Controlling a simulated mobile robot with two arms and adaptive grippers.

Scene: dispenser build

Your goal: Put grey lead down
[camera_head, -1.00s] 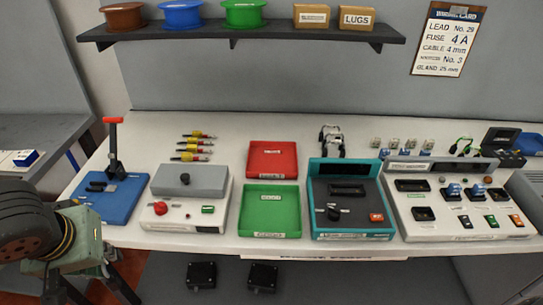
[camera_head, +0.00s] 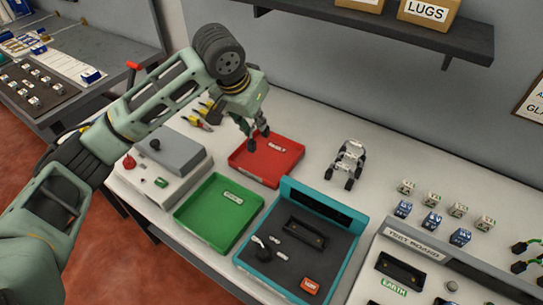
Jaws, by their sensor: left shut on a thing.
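My left gripper (camera_head: 255,138) reaches in from the left over the left part of the red tray (camera_head: 283,170), its dark fingers pointing down. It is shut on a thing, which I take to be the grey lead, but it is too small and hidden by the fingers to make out. I cannot tell whether the fingertips touch the tray. The red tray has a white label and its visible floor is otherwise bare. The green tray (camera_head: 210,225) in front of it is empty apart from its label. My right gripper is not in view.
The teal tester (camera_head: 320,205) stands right of the green tray, and the grey-topped box (camera_head: 178,150) left of it. Yellow-handled tools (camera_head: 203,116) lie behind my arm. A small black and white item (camera_head: 347,165) and a test board (camera_head: 412,242) are to the right.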

